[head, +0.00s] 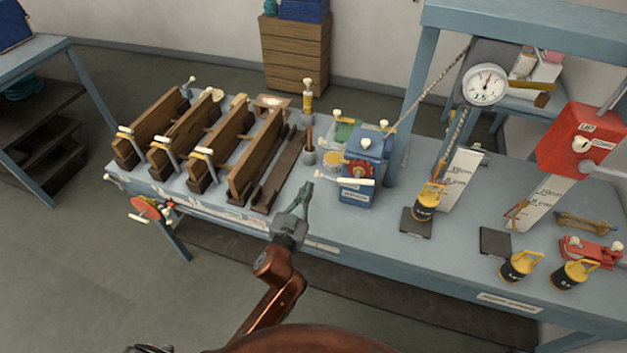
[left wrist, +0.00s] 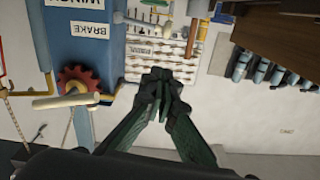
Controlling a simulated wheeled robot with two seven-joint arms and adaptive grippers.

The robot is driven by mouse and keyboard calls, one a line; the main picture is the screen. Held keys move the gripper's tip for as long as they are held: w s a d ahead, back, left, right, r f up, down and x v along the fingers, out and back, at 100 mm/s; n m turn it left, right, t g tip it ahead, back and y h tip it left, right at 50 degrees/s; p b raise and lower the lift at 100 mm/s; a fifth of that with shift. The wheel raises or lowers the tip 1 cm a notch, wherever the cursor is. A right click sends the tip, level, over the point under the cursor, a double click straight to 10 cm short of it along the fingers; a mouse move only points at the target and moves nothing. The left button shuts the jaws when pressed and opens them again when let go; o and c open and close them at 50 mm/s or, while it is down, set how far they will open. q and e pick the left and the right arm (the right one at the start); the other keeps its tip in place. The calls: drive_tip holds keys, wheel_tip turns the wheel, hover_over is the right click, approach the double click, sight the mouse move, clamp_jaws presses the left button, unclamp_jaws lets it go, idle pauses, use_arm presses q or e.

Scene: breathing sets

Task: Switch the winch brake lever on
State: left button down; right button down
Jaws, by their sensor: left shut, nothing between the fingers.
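The winch is a blue box (head: 358,190) standing on the blue-grey bench, with a red gear and a pale crank handle (head: 345,180). In the left wrist view its blue housing (left wrist: 85,55) carries WINCH and BRAKE labels. A pale lever (left wrist: 143,24) sticks out from the housing's side by the BRAKE label; I take it for the brake lever. I cannot tell its setting. My left gripper (head: 306,190) is shut and empty, left of the winch near the bench's front edge, apart from the lever. It also shows in the left wrist view (left wrist: 163,78). My right gripper is out of view.
Clamped wooden pieces (head: 213,140) fill the bench's left side. A chain runs from the winch up towards a round dial gauge (head: 485,85). Bench space right of the winch is partly clear.

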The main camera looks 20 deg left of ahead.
sight(315, 176)
use_arm(q)
drive_tip(key=w+f+b, duration=0.1)
drive_tip(key=w+f, duration=0.2)
drive_tip(key=w, duration=0.3)
drive_tip(key=shift+w, duration=0.3)
drive_tip(key=shift+a, duration=0.1)
drive_tip(key=shift+w+f+n+b, duration=0.2)
drive_tip(key=shift+f+n+b, duration=0.2)
drive_tip(key=shift+f, duration=0.15)
drive_tip(key=shift+a+f+n, duration=0.15)
drive_tip(key=shift+f+n, duration=0.15)
drive_tip(key=shift+n, duration=0.3)
drive_tip(key=shift+r, duration=0.15)
